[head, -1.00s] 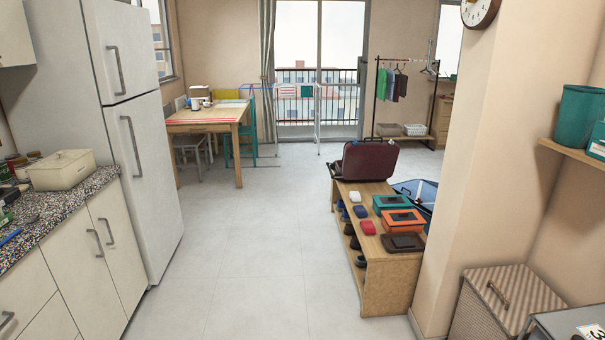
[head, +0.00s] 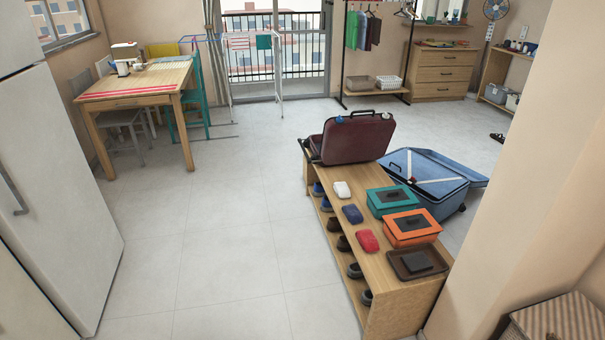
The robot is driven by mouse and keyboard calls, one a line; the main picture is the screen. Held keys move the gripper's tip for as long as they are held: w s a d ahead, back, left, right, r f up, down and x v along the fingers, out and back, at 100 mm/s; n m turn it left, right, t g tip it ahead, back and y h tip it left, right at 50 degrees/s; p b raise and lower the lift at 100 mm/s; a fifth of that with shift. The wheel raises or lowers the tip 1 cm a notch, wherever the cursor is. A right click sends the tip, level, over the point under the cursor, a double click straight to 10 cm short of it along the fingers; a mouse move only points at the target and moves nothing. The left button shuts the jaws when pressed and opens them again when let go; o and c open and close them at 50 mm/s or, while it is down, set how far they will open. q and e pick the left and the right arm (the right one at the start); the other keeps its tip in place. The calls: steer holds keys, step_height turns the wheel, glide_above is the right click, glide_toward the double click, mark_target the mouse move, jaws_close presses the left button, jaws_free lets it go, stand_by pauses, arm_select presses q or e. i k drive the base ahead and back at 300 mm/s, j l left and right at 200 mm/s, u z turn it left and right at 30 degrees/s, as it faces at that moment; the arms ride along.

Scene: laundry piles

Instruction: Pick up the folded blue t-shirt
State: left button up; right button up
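A small folded-looking blue item (head: 352,213) lies on top of the wooden shoe bench (head: 388,270). It may be the folded blue t-shirt, but it is too small to be sure. A white item (head: 342,190) lies behind it and a red item (head: 367,240) lies in front of it, in a row along the bench's left side. Neither of my grippers is in view.
A teal box (head: 376,202), an orange box (head: 399,236) and a dark brown tray (head: 402,274) share the bench with a maroon case (head: 355,142). An open blue suitcase (head: 462,183) lies behind. Wall at right, fridge (head: 45,190) at left; the floor between (head: 225,240) is clear.

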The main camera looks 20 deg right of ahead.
mark_target(353, 214)
steer(key=i+j, duration=0.15)
steer(key=i, duration=0.8)
steer(key=i+j, duration=0.1)
steer(key=i, duration=0.9)
